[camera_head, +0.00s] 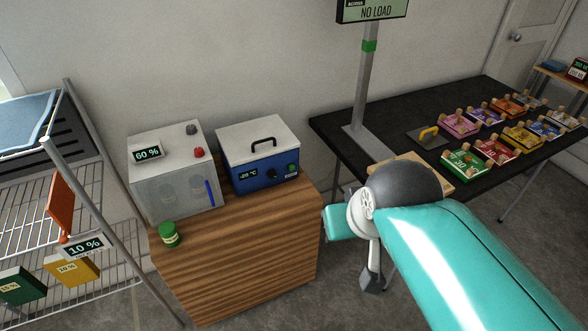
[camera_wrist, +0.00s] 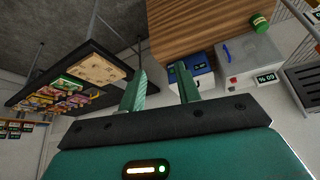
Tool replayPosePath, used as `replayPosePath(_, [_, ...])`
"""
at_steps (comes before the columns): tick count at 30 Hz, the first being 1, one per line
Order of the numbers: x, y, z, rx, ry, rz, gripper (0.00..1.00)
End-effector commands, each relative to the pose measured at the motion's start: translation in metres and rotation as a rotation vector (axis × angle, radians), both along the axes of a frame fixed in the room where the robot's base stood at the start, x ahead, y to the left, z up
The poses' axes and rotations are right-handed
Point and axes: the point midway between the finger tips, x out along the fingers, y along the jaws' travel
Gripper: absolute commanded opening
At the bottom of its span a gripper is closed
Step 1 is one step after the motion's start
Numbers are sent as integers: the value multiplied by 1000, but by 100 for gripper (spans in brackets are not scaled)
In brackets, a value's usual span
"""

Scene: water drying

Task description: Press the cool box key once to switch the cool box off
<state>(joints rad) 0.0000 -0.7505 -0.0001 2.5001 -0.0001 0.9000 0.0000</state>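The cool box (camera_head: 262,168) is a blue box with a white lid and black handle, on the right of a wooden cabinet top. Its front has a small lit display (camera_head: 248,173) reading a minus temperature, a dark round knob (camera_head: 272,175) and a round green key (camera_head: 292,168). In the wrist view the cool box (camera_wrist: 205,80) is partly hidden behind one finger. My gripper (camera_wrist: 160,90) is open and empty, its two teal fingers apart, and touches nothing. In the head view my arm hides most of it, to the right of the cabinet.
A grey box (camera_head: 170,185) with a 60 % display and a red knob stands left of the cool box. A green jar (camera_head: 168,234) stands at the front of the cabinet (camera_head: 240,265). A black table (camera_head: 400,140) with several packs is right; a wire rack (camera_head: 110,225) is left.

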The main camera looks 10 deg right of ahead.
Motion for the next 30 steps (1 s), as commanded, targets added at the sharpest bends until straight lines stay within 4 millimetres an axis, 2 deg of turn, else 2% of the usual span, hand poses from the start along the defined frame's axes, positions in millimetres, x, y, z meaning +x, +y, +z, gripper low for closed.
replayPosePath(1, [0, 0, 0, 0, 0, 0, 23])
replayPosePath(4, [0, 0, 0, 0, 1, 0, 3])
replayPosePath(5, [0, 0, 0, 0, 1, 0, 0])
replayPosePath(30, [0, 0, 0, 0, 1, 0, 0])
